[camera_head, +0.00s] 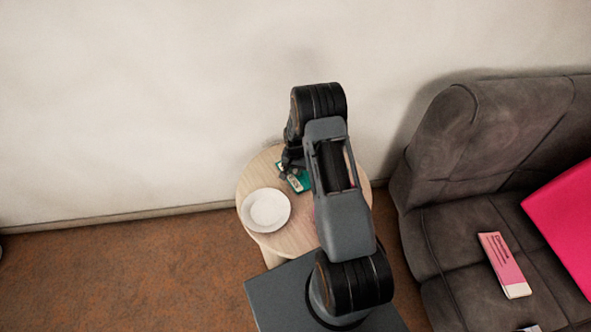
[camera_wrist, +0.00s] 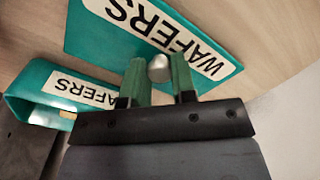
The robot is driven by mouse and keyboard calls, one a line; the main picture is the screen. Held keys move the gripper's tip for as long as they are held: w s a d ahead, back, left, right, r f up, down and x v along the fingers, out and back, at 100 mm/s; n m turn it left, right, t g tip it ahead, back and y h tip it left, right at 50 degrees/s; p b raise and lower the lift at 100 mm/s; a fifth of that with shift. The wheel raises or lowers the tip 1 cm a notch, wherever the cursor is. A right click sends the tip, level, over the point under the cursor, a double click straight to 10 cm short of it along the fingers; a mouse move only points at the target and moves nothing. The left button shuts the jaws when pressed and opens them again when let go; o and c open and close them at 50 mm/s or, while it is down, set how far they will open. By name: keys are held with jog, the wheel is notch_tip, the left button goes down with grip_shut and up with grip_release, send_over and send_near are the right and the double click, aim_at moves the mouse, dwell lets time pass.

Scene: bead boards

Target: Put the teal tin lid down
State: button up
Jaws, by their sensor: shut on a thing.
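The teal tin lid (camera_wrist: 85,30) is a flat rectangle with a white WAFERS label and a round silver knob. My gripper (camera_wrist: 158,75) has green fingers on either side of the knob and is shut on it. The wooden top shows beyond the lid; I cannot tell whether the lid touches it. A teal tin (camera_wrist: 22,112) with a matching WAFERS label is at the left of the wrist view, beside the lid. In the head view a teal piece with a pale label (camera_head: 300,183) shows below my gripper (camera_head: 291,168); my arm hides the rest.
The small round wooden table (camera_head: 261,166) stands by the wall. A white plate (camera_head: 267,209) sits at its front left. My arm covers the table's right side.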

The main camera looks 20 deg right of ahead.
jog(key=shift+f, duration=0.2)
jog(key=o, duration=0.9)
jog(key=shift+r, duration=0.1)
jog(key=s+a+r+n+t+p, duration=0.1)
jog(key=s+a+r+n, duration=0.2)
jog(key=r, duration=1)
jog(key=s+a+r, duration=0.3)
jog(key=s+r, duration=0.1)
jog(key=r, duration=0.9)
jog(key=s+a+r+n+t, duration=0.1)
jog(key=s+a+r+n, duration=0.1)
jog(key=s, duration=0.5)
jog(key=s+a+r+n+t, duration=0.1)
jog(key=s+a+r+n, duration=0.1)
jog(key=s+r, duration=0.2)
jog(key=s, duration=0.3)
jog(key=shift+s+a+r, duration=0.25)
jog(key=shift+s+r, duration=0.15)
